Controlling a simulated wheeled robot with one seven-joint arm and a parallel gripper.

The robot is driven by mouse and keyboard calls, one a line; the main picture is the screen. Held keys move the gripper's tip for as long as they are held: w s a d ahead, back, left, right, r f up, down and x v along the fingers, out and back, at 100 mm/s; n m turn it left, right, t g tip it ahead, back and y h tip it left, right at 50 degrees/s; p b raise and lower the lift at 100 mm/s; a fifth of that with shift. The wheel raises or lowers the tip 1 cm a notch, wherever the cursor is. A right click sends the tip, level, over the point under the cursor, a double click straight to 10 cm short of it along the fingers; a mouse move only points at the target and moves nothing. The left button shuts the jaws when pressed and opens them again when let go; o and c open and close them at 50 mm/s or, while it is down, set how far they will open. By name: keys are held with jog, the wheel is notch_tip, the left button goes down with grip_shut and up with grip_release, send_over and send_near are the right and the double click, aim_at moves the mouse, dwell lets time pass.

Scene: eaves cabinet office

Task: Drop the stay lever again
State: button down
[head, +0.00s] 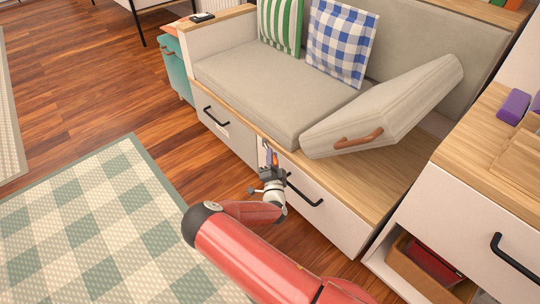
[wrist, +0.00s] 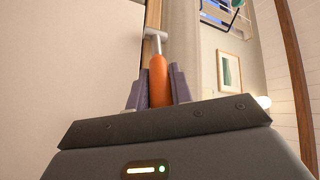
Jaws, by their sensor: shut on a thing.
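The stay lever (wrist: 158,80) has an orange grip and a pale metal shank with a crosspiece at its far end. It stands upright in the wrist view, against a light wooden edge. My gripper (wrist: 159,92) is shut on the orange grip, with one dark finger on each side. In the head view my gripper (head: 271,168) is at the front of the bench (head: 385,185), near the seam between its two drawers. Only a little orange of the lever (head: 269,156) shows there; its lower part is hidden by the gripper.
A beige cushion (head: 395,105) with a brown handle lies tilted on the bench's right side. The flat seat cushion (head: 270,90) is at left. A black drawer handle (head: 304,191) is close to my gripper. A white cabinet (head: 480,200) stands at right. A checked rug (head: 90,230) lies at left.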

jog(key=shift+d+n+y, duration=0.15)
jog(key=shift+n+y, duration=0.15)
jog(key=c, duration=1.3)
grip_release()
jog(key=shift+o, duration=0.2)
jog(key=v, duration=0.7)
jog(key=shift+s+f, duration=0.15)
jog(key=shift+s, duration=0.2)
